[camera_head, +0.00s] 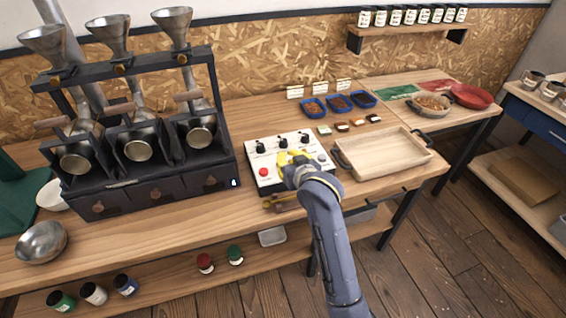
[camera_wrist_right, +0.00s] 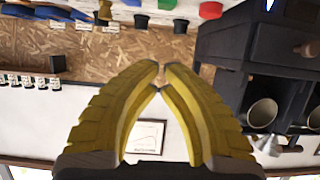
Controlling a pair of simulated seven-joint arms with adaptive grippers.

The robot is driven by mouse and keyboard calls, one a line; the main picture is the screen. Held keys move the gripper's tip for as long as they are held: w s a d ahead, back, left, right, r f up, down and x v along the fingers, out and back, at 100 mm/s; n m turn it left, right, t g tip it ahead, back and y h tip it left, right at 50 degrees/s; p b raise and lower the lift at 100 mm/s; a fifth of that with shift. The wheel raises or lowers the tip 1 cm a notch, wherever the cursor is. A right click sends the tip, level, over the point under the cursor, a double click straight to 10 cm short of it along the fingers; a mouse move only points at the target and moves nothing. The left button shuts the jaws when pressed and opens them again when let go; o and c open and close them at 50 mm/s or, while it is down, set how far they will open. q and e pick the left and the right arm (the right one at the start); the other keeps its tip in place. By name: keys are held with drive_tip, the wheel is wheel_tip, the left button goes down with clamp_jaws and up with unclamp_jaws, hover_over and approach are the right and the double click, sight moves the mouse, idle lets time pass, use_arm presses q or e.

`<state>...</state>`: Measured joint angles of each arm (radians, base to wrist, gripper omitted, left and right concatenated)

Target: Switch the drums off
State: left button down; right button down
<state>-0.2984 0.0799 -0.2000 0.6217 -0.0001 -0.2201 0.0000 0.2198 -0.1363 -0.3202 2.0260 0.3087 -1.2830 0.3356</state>
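A white control box (camera_head: 259,186) stands on the bench at the middle, with several black knobs (camera_head: 260,147) along its back and a red button (camera_head: 263,171) at its left front. The dark roaster frame with three metal drums (camera_head: 139,147) stands to its left. My right gripper (camera_head: 287,160) is over the front of the box and hides part of its face. In the wrist view its yellow fingers (camera_wrist_right: 161,72) come together at the tips with nothing seen between them. The red button (camera_wrist_right: 210,10) and a green control (camera_wrist_right: 141,21) show beyond the fingertips. My left gripper is not in view.
A wooden tray (camera_head: 372,186) sits close to the right of the box. Blue bean dishes (camera_head: 338,104) and small blocks lie behind it. A metal bowl (camera_head: 41,241) is at the left front. Bare bench lies between the roaster and the front edge.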

drive_tip(key=x, duration=0.5)
drive_tip(key=shift+w+a+f, duration=0.15)
drive_tip(key=shift+w+f, duration=0.05)
drive_tip(key=shift+w, duration=0.15)
drive_tip(key=shift+s+f, duration=0.15)
drive_tip(key=shift+f, duration=0.35)
drive_tip(key=shift+s+f, duration=0.15)
drive_tip(key=shift+f, duration=1.3)
drive_tip(key=shift+s, duration=0.1)
